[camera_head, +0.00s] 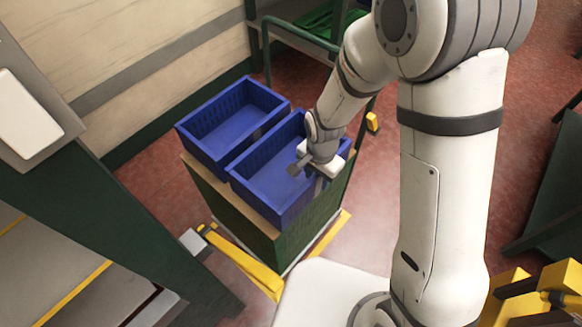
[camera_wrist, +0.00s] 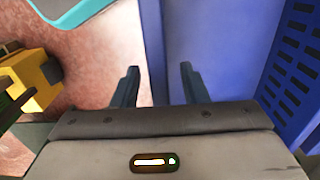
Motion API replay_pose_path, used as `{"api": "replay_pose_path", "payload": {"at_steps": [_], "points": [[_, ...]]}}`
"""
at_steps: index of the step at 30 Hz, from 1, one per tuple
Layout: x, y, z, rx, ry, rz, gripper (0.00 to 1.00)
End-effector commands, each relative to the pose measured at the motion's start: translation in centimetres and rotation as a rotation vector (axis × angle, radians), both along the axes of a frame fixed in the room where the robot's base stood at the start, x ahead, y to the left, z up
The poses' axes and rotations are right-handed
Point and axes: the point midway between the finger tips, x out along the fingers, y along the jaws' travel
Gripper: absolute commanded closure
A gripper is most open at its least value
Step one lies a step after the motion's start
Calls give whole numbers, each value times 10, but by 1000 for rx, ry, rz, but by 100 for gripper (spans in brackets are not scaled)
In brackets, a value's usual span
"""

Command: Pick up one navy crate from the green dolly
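Two navy crates stand side by side on the green dolly (camera_head: 232,215), which has a tan top edge. The left navy crate (camera_head: 198,146) looks empty. The right navy crate (camera_head: 262,203) is nearer me, and its visible inside looks empty too; my gripper hides part of its right wall. My gripper (camera_head: 318,186) is at that right wall, pointing down. In the wrist view my gripper (camera_wrist: 157,88) has its two dark fingers apart, one on each side of the crate wall (camera_wrist: 154,45), with gaps visible beside the wall.
A green tubular rail (camera_head: 267,52) and a shelf stand behind the crates. Yellow bars (camera_head: 250,270) lie low around the dolly's base. A dark green panel (camera_head: 110,215) stands at the left. Red floor (camera_head: 375,190) is open to the right of the dolly.

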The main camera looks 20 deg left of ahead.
Motion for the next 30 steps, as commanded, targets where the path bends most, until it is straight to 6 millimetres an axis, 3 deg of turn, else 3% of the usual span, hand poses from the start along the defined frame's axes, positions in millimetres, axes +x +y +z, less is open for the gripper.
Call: {"api": "replay_pose_path", "payload": {"at_steps": [15, 30], "points": [[0, 0, 0, 0, 0, -1, 100], [1, -1, 1, 1, 0, -3, 100]]}}
